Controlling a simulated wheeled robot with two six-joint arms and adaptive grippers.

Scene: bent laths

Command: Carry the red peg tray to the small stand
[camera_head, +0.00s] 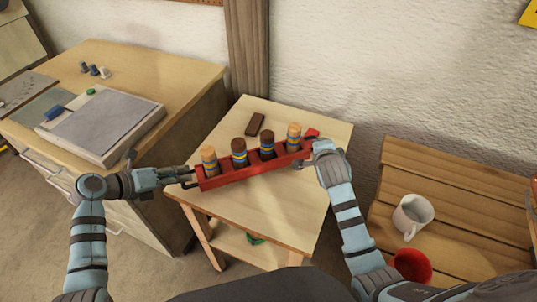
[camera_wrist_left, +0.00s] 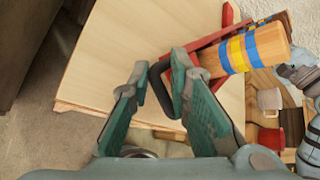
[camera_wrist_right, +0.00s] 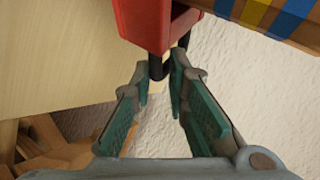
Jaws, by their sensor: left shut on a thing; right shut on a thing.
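The red peg tray (camera_head: 240,171) is a long narrow red holder with several upright wooden pegs (camera_head: 239,152), light and dark brown with blue and yellow bands. It lies across the view above the top of the small stand (camera_head: 262,208), a pale wooden table with a lower shelf; I cannot tell whether it touches it. My left gripper (camera_head: 188,176) is shut on the dark handle (camera_wrist_left: 172,95) at the tray's left end. My right gripper (camera_head: 318,150) is shut on the handle at the right end, mostly hidden; the tray's end shows in the right wrist view (camera_wrist_right: 148,22).
A dark brown block (camera_head: 255,124) lies on the stand behind the tray. A wooden desk (camera_head: 190,82) with a grey-topped board (camera_head: 105,125) stands at left. A slatted bench (camera_head: 415,170) at right holds a white mug (camera_head: 412,215) and a red round thing (camera_head: 412,265).

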